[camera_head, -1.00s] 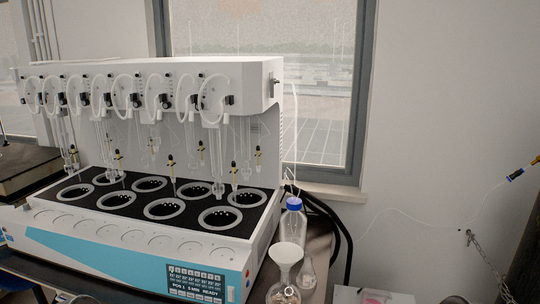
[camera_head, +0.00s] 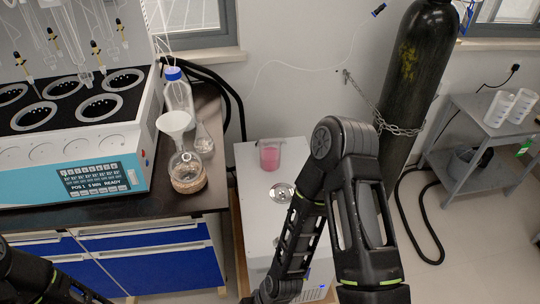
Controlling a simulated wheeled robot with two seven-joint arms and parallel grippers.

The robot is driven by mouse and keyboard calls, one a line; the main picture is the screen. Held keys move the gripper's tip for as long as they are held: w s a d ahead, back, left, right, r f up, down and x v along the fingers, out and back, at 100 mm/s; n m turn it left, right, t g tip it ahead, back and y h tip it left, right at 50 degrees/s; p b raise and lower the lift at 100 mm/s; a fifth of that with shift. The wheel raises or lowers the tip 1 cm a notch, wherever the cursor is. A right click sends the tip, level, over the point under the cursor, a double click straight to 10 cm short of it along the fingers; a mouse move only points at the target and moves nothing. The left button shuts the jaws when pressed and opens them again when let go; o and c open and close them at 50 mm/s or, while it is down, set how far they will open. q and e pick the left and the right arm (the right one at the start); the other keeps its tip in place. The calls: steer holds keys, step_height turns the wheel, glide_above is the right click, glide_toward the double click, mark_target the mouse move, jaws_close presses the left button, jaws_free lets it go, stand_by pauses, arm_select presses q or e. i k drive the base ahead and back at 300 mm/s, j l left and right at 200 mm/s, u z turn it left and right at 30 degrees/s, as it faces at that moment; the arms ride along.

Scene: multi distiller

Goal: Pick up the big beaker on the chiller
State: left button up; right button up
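A clear beaker (camera_head: 270,155) with pink liquid stands upright near the back of the white chiller (camera_head: 257,217), to the right of the lab bench. A shiny round metal part (camera_head: 281,192) is on the chiller top in front of the beaker. My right arm rises in front of the chiller's right side and bends down to the lower edge. It is apart from the beaker. My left arm shows only in part at the lower left corner. Neither gripper's fingertips can be seen.
The distiller (camera_head: 75,176) stands on the dark bench with blue drawers. A blue-capped bottle (camera_head: 178,92), a funnel flask (camera_head: 187,172) and a smaller flask (camera_head: 204,140) stand near the bench's right edge. A chained black gas cylinder (camera_head: 415,75) and a grey cart (camera_head: 468,150) are at right.

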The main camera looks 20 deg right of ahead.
mark_target(269, 146)
steer(key=l+u, duration=0.15)
steer(key=u, duration=0.35)
steer(key=k+l+u, duration=0.25)
steer(key=l, duration=0.2)
steer(key=k+l+u, duration=0.3)
steer(key=l, duration=0.15)
steer(key=k+l+u, duration=0.25)
steer(key=l, duration=0.2)
steer(key=k+l, duration=0.4)
steer(key=l, duration=0.15)
steer(key=k+l, duration=0.4)
steer(key=l+u, duration=0.05)
steer(key=l, duration=0.05)
